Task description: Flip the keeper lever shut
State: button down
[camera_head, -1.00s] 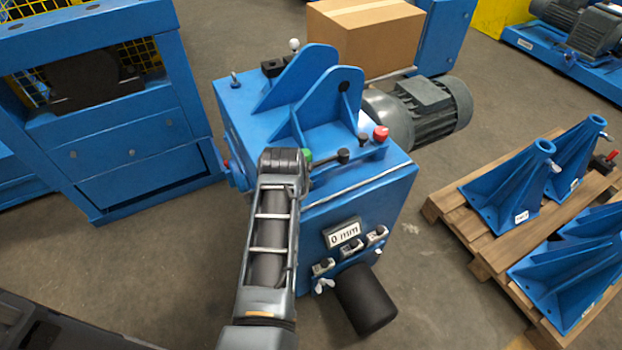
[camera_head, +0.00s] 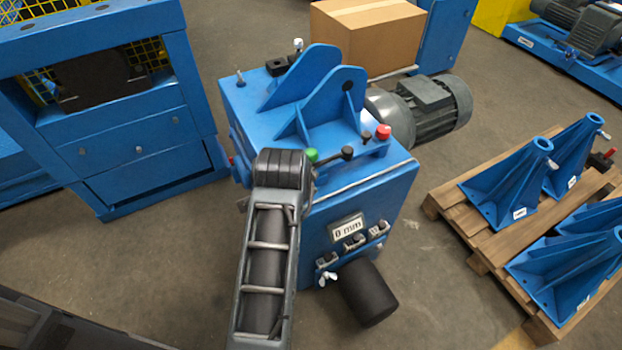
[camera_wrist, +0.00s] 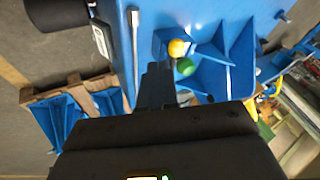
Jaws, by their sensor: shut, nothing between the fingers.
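The blue machine (camera_head: 345,200) stands in the middle, with two upright blue plates on top. Along its front top edge are a green knob (camera_head: 311,155), a black-knobbed lever (camera_head: 347,152) and a red knob (camera_head: 383,132). I cannot tell which part is the keeper lever. In the wrist view, my gripper (camera_wrist: 156,82) is shut and empty, its dark fingers just left of the green knob (camera_wrist: 185,67) and below a yellow knob (camera_wrist: 177,48). Contact is not clear. In the head view my arm hides the gripper and part of the machine's left front.
A grey motor (camera_head: 430,105) and a cardboard box (camera_head: 367,35) are behind the machine. A wooden pallet (camera_head: 485,243) with blue brackets stands at the right. A blue frame (camera_head: 135,150) stands at the left. A black cylinder (camera_head: 368,293) projects from the machine's front.

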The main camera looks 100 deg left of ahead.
jog(key=shift+s+v, duration=0.2)
jog(key=shift+v, duration=0.85)
jog(key=w+d+f+m+t+y, duration=0.2)
jog(key=w+d+f+m+t, duration=0.1)
jog(key=w+d, duration=0.75)
jog(key=w+d+f+m+t+y, duration=0.1)
jog(key=w+d+f+m+t, duration=0.2)
jog(key=w+d, duration=0.75)
jog(key=d+r+m+t+h, duration=0.2)
jog(key=d+m+t, duration=0.15)
jog(key=d, duration=1.55)
jog(key=s+d+r+t+h, duration=0.3)
jog(key=d+r, duration=0.5)
jog(key=d, duration=0.3)
jog(key=s+d+r+m+t+h, duration=0.1)
jog(key=s+d+r+t+h, duration=0.2)
jog(key=d+r, duration=0.5)
jog(key=s+d+h, duration=0.1)
jog(key=d, duration=0.2)
jog(key=shift+s+d+r, duration=0.2)
jog(key=shift+s+r, duration=0.05)
jog(key=shift+s, duration=0.05)
jog(key=shift+a+t, duration=0.15)
jog(key=shift+t, duration=0.1)
